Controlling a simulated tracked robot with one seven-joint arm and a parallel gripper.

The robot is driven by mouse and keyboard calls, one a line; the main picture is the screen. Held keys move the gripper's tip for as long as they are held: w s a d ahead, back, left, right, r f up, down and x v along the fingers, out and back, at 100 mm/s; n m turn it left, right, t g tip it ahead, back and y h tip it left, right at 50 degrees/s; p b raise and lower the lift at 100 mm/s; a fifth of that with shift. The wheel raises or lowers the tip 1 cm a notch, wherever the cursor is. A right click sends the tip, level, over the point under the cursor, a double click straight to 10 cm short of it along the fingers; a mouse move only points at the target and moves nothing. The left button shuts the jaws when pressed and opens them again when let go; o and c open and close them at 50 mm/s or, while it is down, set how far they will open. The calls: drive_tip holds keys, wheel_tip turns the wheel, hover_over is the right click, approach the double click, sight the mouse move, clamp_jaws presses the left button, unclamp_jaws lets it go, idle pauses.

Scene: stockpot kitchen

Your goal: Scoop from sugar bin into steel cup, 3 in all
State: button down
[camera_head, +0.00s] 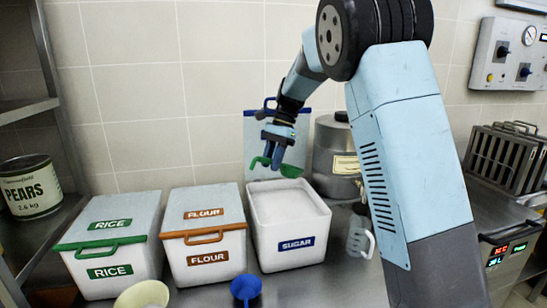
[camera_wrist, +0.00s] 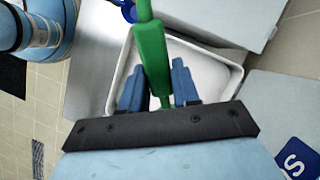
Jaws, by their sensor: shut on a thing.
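The sugar bin (camera_head: 252,215) stands open with a blue SUGAR label and white sugar (camera_head: 290,207) inside; its rim also shows in the wrist view (camera_wrist: 240,75). My gripper (camera_head: 273,150) is shut on a green scoop (camera_head: 291,171) and holds it above the back of the bin, clear of the sugar. In the wrist view the scoop's green handle (camera_wrist: 152,58) runs between the blue fingers (camera_wrist: 157,82). I cannot tell whether the scoop holds sugar. A grey steel cup (camera_head: 357,239) with a handle stands right of the bin, partly beside my arm.
The closed rice bin (camera_head: 108,245) and flour bin (camera_head: 205,235) stand left of the sugar bin. A blue cup (camera_head: 246,290) and a cream bowl (camera_head: 143,296) are in front. The SUGAR lid (camera_head: 259,135) leans at the back. A steel canister (camera_head: 335,155) stands behind the cup.

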drive_tip(key=shift+x, duration=1.05)
wheel_tip(320, 180, down, 11)
drive_tip(key=shift+f, duration=0.2)
drive_tip(key=shift+w, duration=0.15)
drive_tip(key=shift+r, duration=0.1)
idle(1.8)
drive_tip(key=shift+r, duration=7.05)
drive_tip(key=shift+s+a+f+t+h, duration=0.25)
drive_tip(key=shift+f+t+h, duration=0.05)
drive_tip(key=shift+f+h, duration=0.1)
drive_tip(key=shift+s+a+f+t+h, duration=0.2)
drive_tip(key=shift+f+t+h, duration=0.25)
drive_tip(key=shift+f, duration=0.05)
drive_tip(key=shift+s+a+f+t+h, duration=0.2)
drive_tip(key=shift+f+t+h, duration=0.2)
drive_tip(key=shift+f+h, duration=0.1)
drive_tip(key=shift+s+a+f+t+h, duration=0.15)
drive_tip(key=shift+a+f+t+h, duration=0.05)
drive_tip(key=shift+f+t+h, duration=0.3)
